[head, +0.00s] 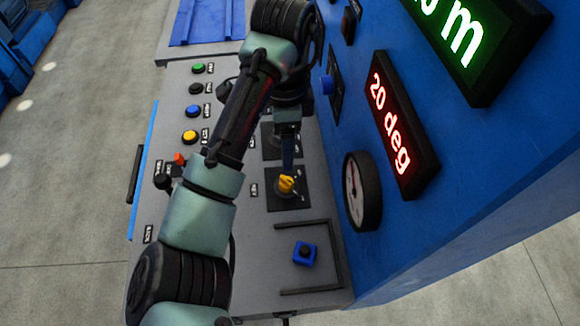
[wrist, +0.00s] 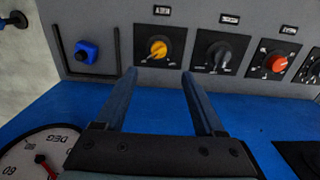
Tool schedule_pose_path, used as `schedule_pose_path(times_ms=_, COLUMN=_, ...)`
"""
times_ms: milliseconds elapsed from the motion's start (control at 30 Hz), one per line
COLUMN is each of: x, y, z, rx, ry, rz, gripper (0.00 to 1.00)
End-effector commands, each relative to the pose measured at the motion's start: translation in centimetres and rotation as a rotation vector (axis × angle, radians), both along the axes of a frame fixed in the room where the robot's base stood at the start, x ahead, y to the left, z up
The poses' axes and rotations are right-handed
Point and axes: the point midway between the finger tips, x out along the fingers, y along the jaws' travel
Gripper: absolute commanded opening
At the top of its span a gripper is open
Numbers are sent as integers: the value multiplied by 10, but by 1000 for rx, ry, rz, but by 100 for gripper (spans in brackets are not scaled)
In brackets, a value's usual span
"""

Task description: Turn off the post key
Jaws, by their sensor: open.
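No label in view is readable enough to tell which control is the post key. A yellow rotary knob (head: 287,184) sits on a black square plate on the grey panel; it also shows in the wrist view (wrist: 158,49). A black knob (wrist: 217,55) and a red knob (wrist: 276,64) are in line to its right in the wrist view. My gripper (head: 287,165) is open and empty, pointing down at the yellow knob. In the wrist view its fingertips (wrist: 160,76) lie either side of the line to that knob. I see no clear contact.
A blue button box (head: 304,253) stands within a dark bracket near the panel's end. The blue upright wall carries a round dial (head: 362,190) and a red "20 deg" display (head: 400,125) close to my gripper. Coloured push buttons (head: 190,137) line the panel's left side.

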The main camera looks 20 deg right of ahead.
Motion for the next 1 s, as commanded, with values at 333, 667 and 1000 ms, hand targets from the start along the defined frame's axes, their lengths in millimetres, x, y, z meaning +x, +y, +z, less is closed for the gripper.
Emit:
schedule_pose_path(times_ms=333, x=-2, y=-2, z=-78, rx=-3, ry=3, rz=-1, gripper=71)
schedule_pose_path(times_ms=667, x=-1, y=-1, z=-115, rx=-1, ry=0, rz=0, gripper=71)
schedule_pose_path(times_ms=1000, x=0, y=-1, z=-119, rx=-1, ry=-2, rz=0, gripper=71)
